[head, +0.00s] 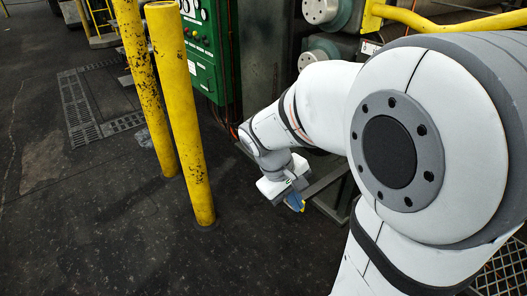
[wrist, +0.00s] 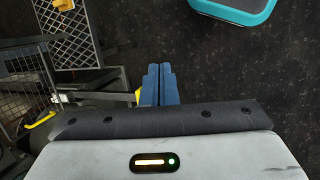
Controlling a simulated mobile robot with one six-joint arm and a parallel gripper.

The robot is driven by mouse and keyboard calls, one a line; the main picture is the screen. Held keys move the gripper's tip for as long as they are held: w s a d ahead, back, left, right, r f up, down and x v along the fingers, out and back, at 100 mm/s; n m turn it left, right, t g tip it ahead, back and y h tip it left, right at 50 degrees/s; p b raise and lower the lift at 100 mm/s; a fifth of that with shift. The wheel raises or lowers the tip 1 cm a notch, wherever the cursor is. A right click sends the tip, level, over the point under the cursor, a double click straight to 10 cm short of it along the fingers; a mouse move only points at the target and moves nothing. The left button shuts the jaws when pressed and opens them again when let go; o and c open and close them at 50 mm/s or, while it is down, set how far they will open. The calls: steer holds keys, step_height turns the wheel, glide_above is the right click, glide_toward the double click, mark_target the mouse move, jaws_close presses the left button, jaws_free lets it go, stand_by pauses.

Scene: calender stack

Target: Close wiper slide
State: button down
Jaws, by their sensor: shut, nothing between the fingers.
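My gripper's two blue fingers (wrist: 158,84) are side by side and shut, with nothing between them. In the head view the gripper (head: 295,203) hangs low at the end of my arm, pointing down, beside a grey metal frame (head: 328,188) at the foot of the machine. In the wrist view dark metal rails (wrist: 100,82) lie just left of the fingers, with a small yellow part close to the fingers. I cannot tell whether they touch. No part is clearly recognisable as the wiper slide; my arm hides much of the machine.
Two yellow posts (head: 180,115) stand left of my arm. A green control cabinet (head: 203,45) and grey rollers (head: 320,10) are behind. In the wrist view a teal-edged object (wrist: 235,8) lies at top right and a grating (wrist: 68,30) at left.

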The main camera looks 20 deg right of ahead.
steer(key=w+d+f+n+t+h+b, duration=0.15)
steer(key=w+f+n+h, duration=0.25)
steer(key=w+f, duration=0.4)
steer(key=w+d+f+n+h+b, duration=0.25)
steer(key=w+f+n+h, duration=0.2)
steer(key=f, duration=0.65)
steer(key=w+d+f+n+t+h+b, duration=0.1)
steer(key=w+f+n+h+b, duration=0.2)
steer(key=w+f+n, duration=0.35)
steer(key=w+a+f+n+t+b, duration=0.1)
steer(key=w+f+n+t, duration=0.15)
steer(key=f, duration=0.55)
steer(key=w+a+f+n+t, duration=0.1)
steer(key=w+a+f+t, duration=0.15)
steer(key=f, duration=0.45)
steer(key=shift+t+h, duration=0.25)
steer(key=shift+h, duration=0.2)
steer(key=x, duration=0.9)
steer(key=s+x, duration=0.1)
steer(key=x, duration=0.4)
steer(key=shift+d, duration=0.3)
